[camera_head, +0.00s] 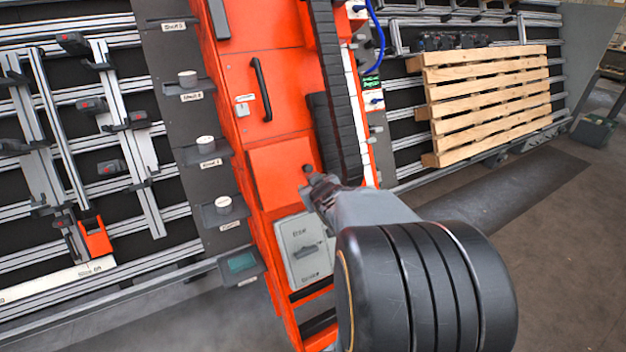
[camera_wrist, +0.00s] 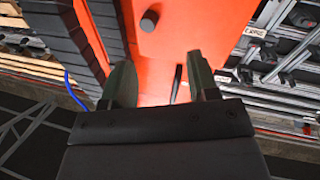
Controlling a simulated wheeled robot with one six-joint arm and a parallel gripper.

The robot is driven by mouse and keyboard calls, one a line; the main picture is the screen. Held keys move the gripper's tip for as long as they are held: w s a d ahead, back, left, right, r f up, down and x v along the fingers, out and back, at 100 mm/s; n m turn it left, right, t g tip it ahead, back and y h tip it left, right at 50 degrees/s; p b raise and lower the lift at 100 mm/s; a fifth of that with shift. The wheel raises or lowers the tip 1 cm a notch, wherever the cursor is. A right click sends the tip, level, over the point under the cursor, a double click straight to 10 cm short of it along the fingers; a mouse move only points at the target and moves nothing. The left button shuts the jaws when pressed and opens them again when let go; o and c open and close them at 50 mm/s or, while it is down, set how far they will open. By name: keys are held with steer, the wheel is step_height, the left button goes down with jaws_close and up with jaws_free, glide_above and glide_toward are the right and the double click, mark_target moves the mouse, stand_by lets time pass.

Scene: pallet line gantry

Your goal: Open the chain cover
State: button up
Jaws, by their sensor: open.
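An orange panel with a black bar handle (camera_head: 262,90) and a small pale label is on the front of the tall orange column (camera_head: 216,45). A plain orange panel (camera_head: 278,172) lies below it. No readable label tells which is the chain cover. My gripper (camera_head: 318,186) is in front of the column at the right edge of the lower panel, beside the black chain. A dark round knob (camera_wrist: 149,21) stands on that surface beyond the fingertips.
A black segmented chain (camera_head: 335,100) runs down the column's right side. A grey switch box (camera_head: 303,248) sits below the panels. Small shelves with round pieces (camera_head: 206,145) line the left. A wooden pallet (camera_head: 488,100) leans on the rack at right. Open floor lies at right.

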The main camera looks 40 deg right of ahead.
mark_target(310, 170)
steer(key=s+d+f+n+t+y+b, duration=0.2)
steer(key=d+f+n+t+y+b, duration=0.15)
steer(key=d+t, duration=0.3)
steer(key=shift+g+y, duration=0.45)
steer(key=w, duration=0.6)
steer(key=w+p, duration=0.1)
steer(key=w, duration=0.6)
steer(key=shift+d+f, duration=0.15)
steer(key=shift+f, duration=0.05)
steer(key=shift+c, duration=0.3)
steer(key=shift+s, duration=0.1)
jaws_close()
